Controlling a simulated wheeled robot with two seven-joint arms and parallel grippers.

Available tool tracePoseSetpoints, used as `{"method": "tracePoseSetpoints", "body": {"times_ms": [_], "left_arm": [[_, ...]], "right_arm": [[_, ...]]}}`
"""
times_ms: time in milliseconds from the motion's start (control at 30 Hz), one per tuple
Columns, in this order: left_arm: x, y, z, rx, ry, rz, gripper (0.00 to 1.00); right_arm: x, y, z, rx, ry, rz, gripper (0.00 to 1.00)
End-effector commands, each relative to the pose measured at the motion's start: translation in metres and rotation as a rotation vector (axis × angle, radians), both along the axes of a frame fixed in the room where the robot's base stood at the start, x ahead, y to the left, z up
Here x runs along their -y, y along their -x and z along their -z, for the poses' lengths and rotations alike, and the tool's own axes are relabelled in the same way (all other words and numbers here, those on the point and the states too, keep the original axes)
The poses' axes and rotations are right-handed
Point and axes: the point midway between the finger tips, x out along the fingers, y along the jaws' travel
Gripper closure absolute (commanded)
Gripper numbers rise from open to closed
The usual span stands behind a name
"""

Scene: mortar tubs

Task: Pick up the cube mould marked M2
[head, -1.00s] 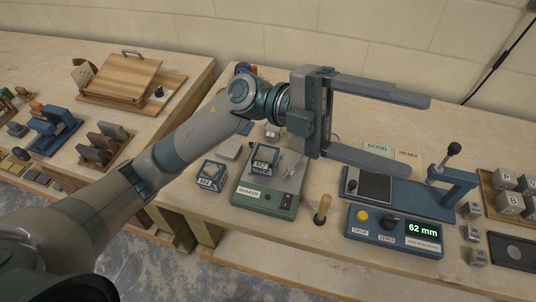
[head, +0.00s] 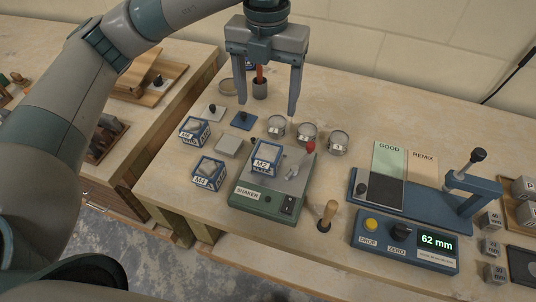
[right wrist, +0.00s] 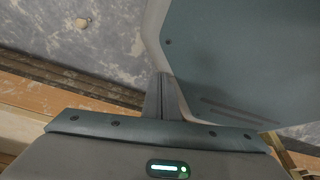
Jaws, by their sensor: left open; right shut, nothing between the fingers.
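The cube mould marked M2 (head: 266,158) is a blue-sided box with a grey top, standing upright on the plate of the green shaker (head: 262,203). My left gripper (head: 267,108) is open and empty, with its fingers pointing down. In the picture it appears above and behind the M2 mould, apart from it. My right gripper (right wrist: 165,98) shows only in the right wrist view, its fingers together and empty.
Two similar blue moulds (head: 194,131) (head: 208,173) stand left of the shaker. Several round tins (head: 307,132) and a red-handled tool in a cup (head: 260,88) are behind. A blue gauge (head: 405,240) stands right.

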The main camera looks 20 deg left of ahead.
Motion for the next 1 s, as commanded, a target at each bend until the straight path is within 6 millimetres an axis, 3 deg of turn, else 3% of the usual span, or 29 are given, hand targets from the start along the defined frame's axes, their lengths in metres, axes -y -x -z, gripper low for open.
{"method": "tracePoseSetpoints", "body": {"times_ms": [267, 433, 567, 867, 1000], "left_arm": [[0.001, 0.001, 0.002, -0.003, 0.003, 0.002, 0.3], [0.001, 0.001, 0.013, -0.005, 0.003, 0.002, 0.3], [0.001, 0.001, 0.029, -0.006, 0.004, 0.002, 0.3], [0.001, 0.002, 0.073, -0.007, 0.004, 0.004, 0.3], [0.001, 0.002, 0.097, -0.007, 0.004, 0.002, 0.3]], "right_arm": [[0.0, 0.001, 0.0, -0.004, 0.001, 0.0, 1.0], [0.005, 0.013, -0.001, -0.03, 0.009, 0.001, 1.0], [0.011, 0.028, -0.001, -0.067, 0.02, 0.003, 1.0], [0.033, 0.083, -0.002, -0.195, 0.058, 0.009, 1.0], [0.033, 0.083, -0.01, -0.195, 0.057, 0.009, 1.0]]}}
